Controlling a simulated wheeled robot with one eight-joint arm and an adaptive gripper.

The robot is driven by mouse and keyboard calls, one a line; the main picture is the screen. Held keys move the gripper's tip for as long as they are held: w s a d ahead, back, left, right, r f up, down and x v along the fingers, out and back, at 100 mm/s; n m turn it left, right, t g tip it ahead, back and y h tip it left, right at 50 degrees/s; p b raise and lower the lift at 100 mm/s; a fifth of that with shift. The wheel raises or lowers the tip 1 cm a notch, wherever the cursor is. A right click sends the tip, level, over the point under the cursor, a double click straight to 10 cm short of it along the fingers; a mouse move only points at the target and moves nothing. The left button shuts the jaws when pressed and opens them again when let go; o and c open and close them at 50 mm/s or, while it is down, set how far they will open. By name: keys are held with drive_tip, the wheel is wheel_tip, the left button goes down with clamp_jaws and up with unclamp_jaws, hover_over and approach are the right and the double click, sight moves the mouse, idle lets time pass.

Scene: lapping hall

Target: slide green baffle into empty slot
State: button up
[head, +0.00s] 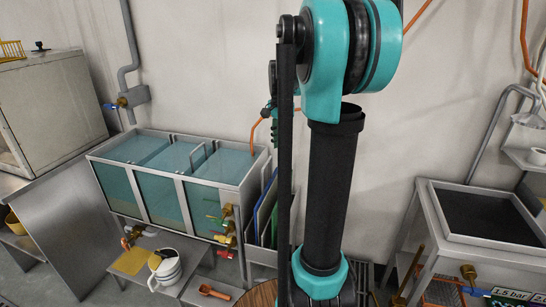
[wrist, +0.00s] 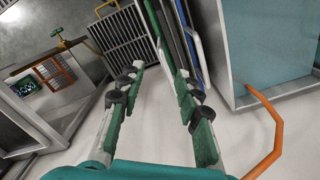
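Upright panels stand in a rack beside the water tank (head: 185,200). In the head view the blue-edged panel (head: 266,203) shows partly behind my arm. I cannot tell which slot is empty. My gripper (wrist: 160,78) is open, with nothing between its fingers, and points toward the panels. In the head view my arm mostly hides it.
The tank wall (wrist: 232,50) stands close to the right of the panels, with an orange hose (wrist: 270,115) near it. Valves (head: 228,225) stick out at the tank's front right. A bucket (head: 165,268) stands below. A sink-like basin (head: 485,215) is at right.

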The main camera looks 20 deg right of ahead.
sight(280, 182)
wheel_tip(280, 182, down, 17)
drive_tip(key=shift+f, duration=0.1)
idle(0.5)
drive_tip(key=shift+c, duration=0.3)
